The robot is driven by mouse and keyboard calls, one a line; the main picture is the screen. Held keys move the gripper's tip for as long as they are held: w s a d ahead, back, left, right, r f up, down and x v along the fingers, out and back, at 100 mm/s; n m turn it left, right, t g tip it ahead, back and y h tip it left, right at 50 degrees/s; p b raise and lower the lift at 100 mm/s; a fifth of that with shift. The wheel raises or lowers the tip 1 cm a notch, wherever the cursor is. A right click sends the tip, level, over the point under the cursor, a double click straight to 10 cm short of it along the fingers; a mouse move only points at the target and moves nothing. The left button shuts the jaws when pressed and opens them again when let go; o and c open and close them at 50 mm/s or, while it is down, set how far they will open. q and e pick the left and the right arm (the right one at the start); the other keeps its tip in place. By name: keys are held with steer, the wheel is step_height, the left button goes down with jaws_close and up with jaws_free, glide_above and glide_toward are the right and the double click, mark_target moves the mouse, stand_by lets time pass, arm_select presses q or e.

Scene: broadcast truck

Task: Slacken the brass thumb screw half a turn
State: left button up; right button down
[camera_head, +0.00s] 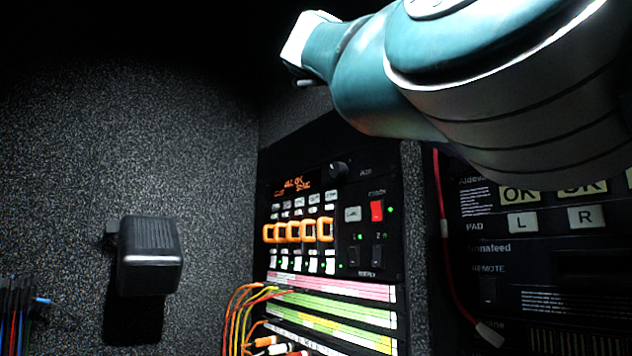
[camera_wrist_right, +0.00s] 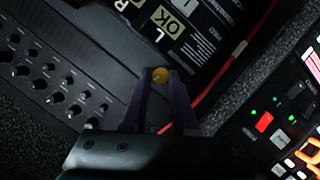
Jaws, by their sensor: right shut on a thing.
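The brass thumb screw (camera_wrist_right: 160,75) shows as a small round yellow head in the right wrist view. My right gripper (camera_wrist_right: 160,82) has its two dark fingers closed on it, one on each side. What lies behind the screw head is hard to make out. In the head view my right arm comes in from the upper right, and its white wrist end (camera_head: 307,40) is in the upper middle. The fingertips and the screw cannot be made out there. My left gripper is not in view.
A panel (camera_head: 338,205) with orange-framed keys and a red switch stands mid-picture, with coloured cables (camera_head: 238,315) below. A black box (camera_head: 150,255) sits on the speckled wall at left. A red cable (camera_head: 447,255) hangs by the right rack. Rows of knobs (camera_wrist_right: 48,75) lie left of the fingers.

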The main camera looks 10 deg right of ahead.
steer(key=shift+n, duration=0.4)
steer(key=shift+g, duration=0.3)
steer(key=c, duration=0.7)
jaws_free()
